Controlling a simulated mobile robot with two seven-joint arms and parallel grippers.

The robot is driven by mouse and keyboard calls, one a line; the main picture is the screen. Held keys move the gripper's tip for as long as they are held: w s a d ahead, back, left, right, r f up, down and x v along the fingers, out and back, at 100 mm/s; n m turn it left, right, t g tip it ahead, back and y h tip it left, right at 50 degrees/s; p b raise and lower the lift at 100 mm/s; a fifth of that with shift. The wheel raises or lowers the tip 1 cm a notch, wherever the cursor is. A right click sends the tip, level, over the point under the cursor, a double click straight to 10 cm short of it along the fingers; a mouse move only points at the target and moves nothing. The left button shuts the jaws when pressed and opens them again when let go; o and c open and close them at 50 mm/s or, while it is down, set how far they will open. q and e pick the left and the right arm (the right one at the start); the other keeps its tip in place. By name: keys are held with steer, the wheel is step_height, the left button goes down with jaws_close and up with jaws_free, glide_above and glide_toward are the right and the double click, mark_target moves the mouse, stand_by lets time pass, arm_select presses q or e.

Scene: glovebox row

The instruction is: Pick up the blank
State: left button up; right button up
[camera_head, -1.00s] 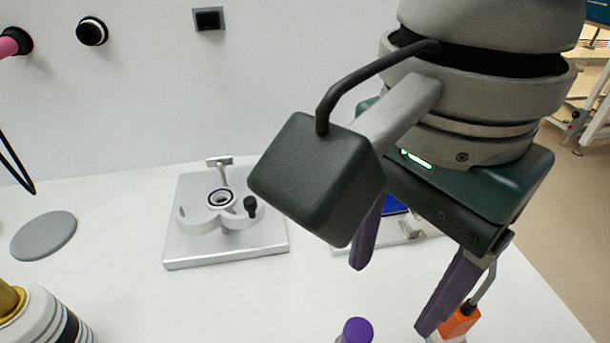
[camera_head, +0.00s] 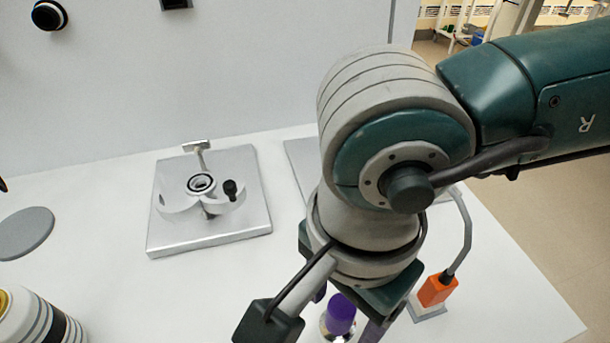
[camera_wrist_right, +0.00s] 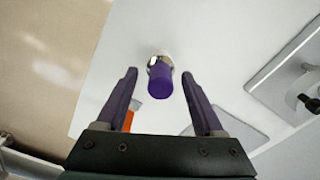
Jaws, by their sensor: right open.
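A small upright piece with a purple cylindrical top (camera_head: 341,312) and a shiny metal-and-white lower part stands on the white table. No part is labelled as the blank, and I cannot tell for sure that this is it. My right gripper (camera_wrist_right: 159,74) is open above the table, its purple fingers pointing down. In the right wrist view the purple top (camera_wrist_right: 160,82) appears between the fingers, with a gap on both sides. I cannot tell how far below the fingertips it is. In the head view my wrist partly hides the fingers. My left gripper is not in view.
An orange block (camera_head: 437,290) with a grey stem stands right of the gripper. A metal plate with a ring fixture (camera_head: 165,238) lies back left. Another plate (camera_head: 298,158) is partly hidden behind my arm. A grey disc (camera_head: 25,233) and striped jar (camera_head: 30,322) are left.

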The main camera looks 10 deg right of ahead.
jaws_close()
stand_by(0.4)
